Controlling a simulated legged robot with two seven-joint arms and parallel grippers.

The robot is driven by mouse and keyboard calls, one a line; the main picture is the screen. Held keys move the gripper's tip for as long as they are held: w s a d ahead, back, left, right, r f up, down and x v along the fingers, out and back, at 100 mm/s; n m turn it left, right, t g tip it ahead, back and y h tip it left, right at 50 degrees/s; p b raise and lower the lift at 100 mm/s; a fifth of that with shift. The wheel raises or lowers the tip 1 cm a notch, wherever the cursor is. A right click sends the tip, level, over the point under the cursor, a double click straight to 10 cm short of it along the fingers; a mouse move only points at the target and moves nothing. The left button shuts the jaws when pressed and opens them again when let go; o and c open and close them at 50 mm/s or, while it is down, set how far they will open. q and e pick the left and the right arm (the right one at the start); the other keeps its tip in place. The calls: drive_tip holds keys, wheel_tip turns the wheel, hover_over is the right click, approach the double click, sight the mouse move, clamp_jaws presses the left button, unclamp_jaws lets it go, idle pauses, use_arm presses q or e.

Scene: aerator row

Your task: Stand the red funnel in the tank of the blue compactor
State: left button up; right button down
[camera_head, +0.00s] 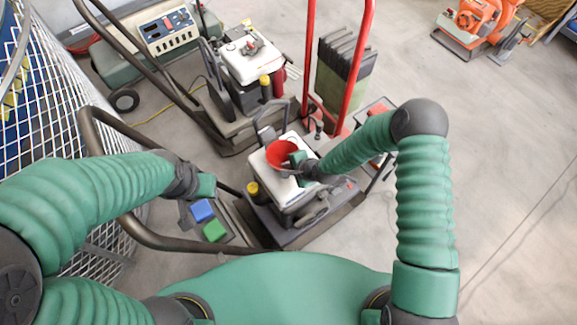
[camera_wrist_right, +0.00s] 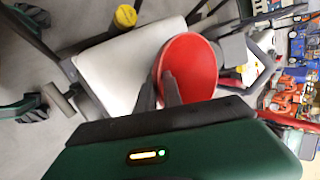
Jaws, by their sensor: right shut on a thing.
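The red funnel (camera_head: 281,153) is at my right gripper (camera_head: 297,166), wide mouth up, over the white top (camera_head: 265,166) of the near machine. In the right wrist view the funnel (camera_wrist_right: 190,66) is between or against the two dark fingers (camera_wrist_right: 158,92), which are shut on its near side. Its spout is hidden, so I cannot tell whether it touches the machine or enters an opening. My left gripper (camera_head: 206,187) is near the machine's handle; its fingers do not show clearly. No machine here is plainly a blue compactor.
The near machine has a yellow cap (camera_head: 253,190) and a dark bar handle (camera_head: 150,235). A similar white-topped machine (camera_head: 250,60) stands behind, beside a red hand-truck frame (camera_head: 310,60). A wire mesh cage (camera_head: 50,110) is left.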

drive_tip(key=shift+f, duration=0.15)
drive_tip(key=c, duration=1.4)
unclamp_jaws()
drive_tip(key=shift+r+p, duration=3.8)
drive_tip(key=shift+r, duration=0.8)
drive_tip(key=shift+f, duration=0.1)
